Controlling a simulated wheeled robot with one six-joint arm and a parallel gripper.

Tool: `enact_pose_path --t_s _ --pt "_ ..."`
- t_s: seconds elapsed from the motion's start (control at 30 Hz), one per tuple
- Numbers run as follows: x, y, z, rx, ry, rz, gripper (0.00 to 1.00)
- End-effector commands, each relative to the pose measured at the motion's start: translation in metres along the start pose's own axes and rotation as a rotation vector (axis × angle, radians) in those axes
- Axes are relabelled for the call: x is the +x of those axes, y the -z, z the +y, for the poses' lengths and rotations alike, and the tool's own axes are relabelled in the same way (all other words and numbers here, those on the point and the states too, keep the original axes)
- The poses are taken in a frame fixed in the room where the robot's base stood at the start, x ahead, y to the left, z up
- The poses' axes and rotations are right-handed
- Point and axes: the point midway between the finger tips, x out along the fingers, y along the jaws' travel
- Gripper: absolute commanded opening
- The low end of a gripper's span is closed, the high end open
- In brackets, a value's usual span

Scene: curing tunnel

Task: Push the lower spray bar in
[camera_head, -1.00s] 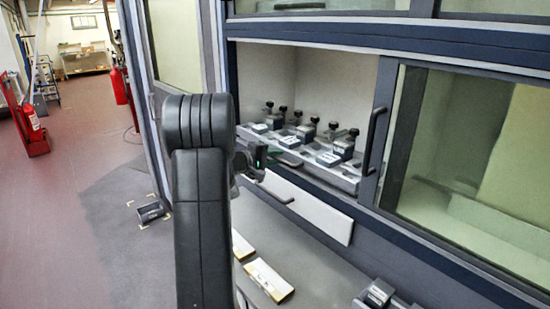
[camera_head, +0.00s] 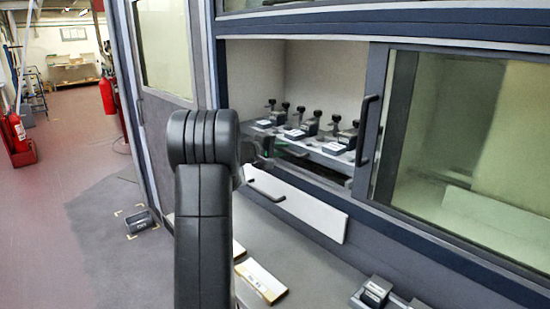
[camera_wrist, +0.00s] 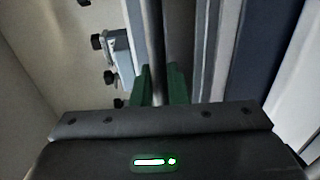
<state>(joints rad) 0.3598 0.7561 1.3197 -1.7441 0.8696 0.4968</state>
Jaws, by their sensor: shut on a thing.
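In the wrist view a dark round bar (camera_wrist: 156,45) runs lengthwise between the green fingers of my gripper (camera_wrist: 160,86), which is shut on it. I cannot tell for certain whether this is the lower spray bar. In the head view my gripper (camera_head: 268,153) is small, partly hidden by my arm, at the left end of the cabinet opening. A grey rack (camera_head: 338,165) with several black-knobbed clamps stands inside the opening, just beyond my gripper. The clamps (camera_wrist: 112,52) show at the left of the wrist view.
A white panel (camera_head: 310,215) with a dark handle (camera_head: 263,190) lies below the opening. A glazed sliding door (camera_head: 470,150) with an upright handle (camera_head: 366,130) covers the right side. Pale boards (camera_head: 262,280) and a clamp block (camera_head: 376,291) lie on the lower surface. A dark box (camera_head: 140,222) is on the floor.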

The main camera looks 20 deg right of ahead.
Motion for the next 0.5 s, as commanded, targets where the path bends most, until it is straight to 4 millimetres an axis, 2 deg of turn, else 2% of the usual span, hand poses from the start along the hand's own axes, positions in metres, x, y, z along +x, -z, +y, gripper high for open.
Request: enact_pose_path --t_s 0.27,0.3,0.5 --pt "0.0013 -0.0004 0.0022 0.0 -0.002 0.0 0.0" --pt "0.0013 -0.0004 0.0022 0.0 -0.002 0.0 0.19" --pt "0.0013 -0.0006 0.0019 0.0 -0.002 0.0 0.19"
